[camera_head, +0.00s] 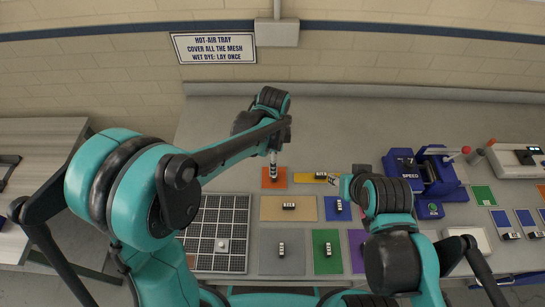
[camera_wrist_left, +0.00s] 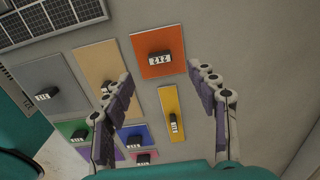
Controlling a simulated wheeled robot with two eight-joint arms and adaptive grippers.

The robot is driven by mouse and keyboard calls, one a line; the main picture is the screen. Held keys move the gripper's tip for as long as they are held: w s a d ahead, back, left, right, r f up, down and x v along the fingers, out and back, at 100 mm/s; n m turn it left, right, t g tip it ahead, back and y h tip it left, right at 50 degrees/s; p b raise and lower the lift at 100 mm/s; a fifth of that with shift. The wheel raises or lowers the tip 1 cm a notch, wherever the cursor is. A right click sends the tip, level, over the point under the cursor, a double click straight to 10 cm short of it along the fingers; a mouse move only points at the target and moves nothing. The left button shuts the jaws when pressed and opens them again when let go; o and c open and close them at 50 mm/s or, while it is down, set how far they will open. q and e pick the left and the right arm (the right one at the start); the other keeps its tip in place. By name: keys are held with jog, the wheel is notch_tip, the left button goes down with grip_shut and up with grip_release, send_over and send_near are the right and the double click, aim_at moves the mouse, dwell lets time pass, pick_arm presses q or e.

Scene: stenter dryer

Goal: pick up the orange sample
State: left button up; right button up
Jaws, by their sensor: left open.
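The orange sample (camera_head: 281,183) is a flat orange square lying on the grey table, behind the tan sample. In the left wrist view the orange sample (camera_wrist_left: 147,69) shows whole, with a black block (camera_wrist_left: 160,57) labelled 212 on it. My left gripper (camera_head: 273,172) is over the orange sample in the head view and partly hides it. In the left wrist view my left gripper (camera_wrist_left: 170,84) has its fingers wide apart with nothing between them; the orange square appears beyond the fingertips. My right gripper (camera_head: 338,186) is by the yellow and blue samples, its fingers not clear.
Tan (camera_head: 272,213), yellow (camera_head: 304,178), blue (camera_head: 331,214), grey, green and purple samples with black blocks lie close by. A black gridded tray (camera_head: 213,262) is at left. A blue device marked SPEED (camera_head: 437,178) stands at right. The table's back is clear.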

pick_arm(q)
notch_tip(320, 180, down, 7)
jog(key=shift+d+f+b, duration=0.15)
jog(key=shift+f+b, duration=0.05)
jog(key=shift+b, duration=0.95)
jog(key=shift+f, duration=0.2)
jog(key=c, duration=1.2)
